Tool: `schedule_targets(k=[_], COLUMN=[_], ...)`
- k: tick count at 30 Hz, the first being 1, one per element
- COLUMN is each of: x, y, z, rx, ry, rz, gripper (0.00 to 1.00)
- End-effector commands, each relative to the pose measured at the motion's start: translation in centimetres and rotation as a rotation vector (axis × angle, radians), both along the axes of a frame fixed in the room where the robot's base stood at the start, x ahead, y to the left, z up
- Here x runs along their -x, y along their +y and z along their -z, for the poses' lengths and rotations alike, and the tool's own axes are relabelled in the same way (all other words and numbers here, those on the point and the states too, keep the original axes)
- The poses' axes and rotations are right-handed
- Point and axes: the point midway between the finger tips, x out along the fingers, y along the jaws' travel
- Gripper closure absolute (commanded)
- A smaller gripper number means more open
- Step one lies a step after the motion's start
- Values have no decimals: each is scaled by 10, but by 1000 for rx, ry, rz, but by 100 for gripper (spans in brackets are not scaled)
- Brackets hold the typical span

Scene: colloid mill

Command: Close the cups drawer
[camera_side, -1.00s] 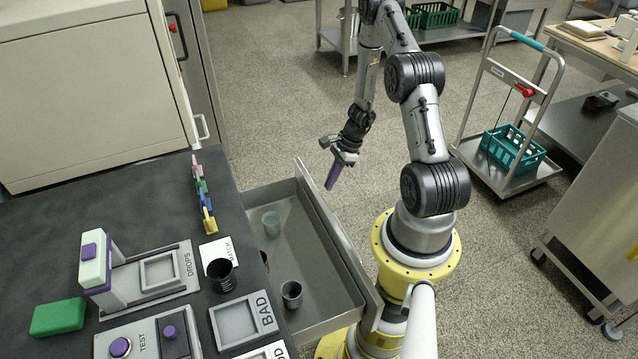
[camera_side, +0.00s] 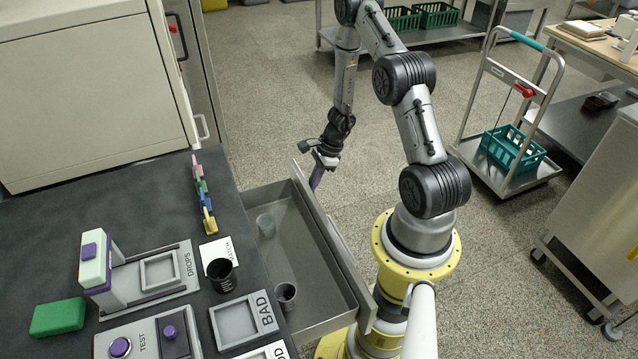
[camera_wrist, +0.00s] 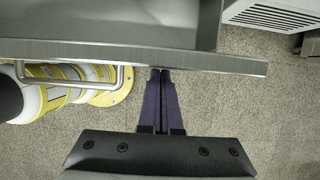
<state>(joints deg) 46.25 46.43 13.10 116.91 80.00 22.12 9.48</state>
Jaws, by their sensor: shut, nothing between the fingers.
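The cups drawer (camera_side: 318,235) is a grey metal drawer, partly open, sticking out from the right side of the dark worktop. A greenish cup (camera_side: 266,225) and a grey cup (camera_side: 286,294) stand inside it. My gripper (camera_side: 314,186) is shut and empty, pointing down at the outer side of the drawer front near its far end. In the wrist view its purple fingertips (camera_wrist: 160,72) meet the edge of the drawer front (camera_wrist: 215,62), seeming to touch it. The drawer handle (camera_wrist: 70,76) shows left of the fingers.
The worktop (camera_side: 130,215) holds a dark cup (camera_side: 221,274), a BAD tray (camera_side: 240,322), a DROPS stand (camera_side: 165,270), a green block (camera_side: 57,317) and coloured pieces (camera_side: 203,195).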

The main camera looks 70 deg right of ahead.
Motion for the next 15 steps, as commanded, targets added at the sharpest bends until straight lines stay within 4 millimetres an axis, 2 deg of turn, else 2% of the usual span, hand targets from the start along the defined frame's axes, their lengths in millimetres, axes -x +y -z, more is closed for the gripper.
schedule_targets(k=[15], x=[-89], y=[90], z=[-1], rx=[0], ry=[-4], rz=[-9], gripper=[100])
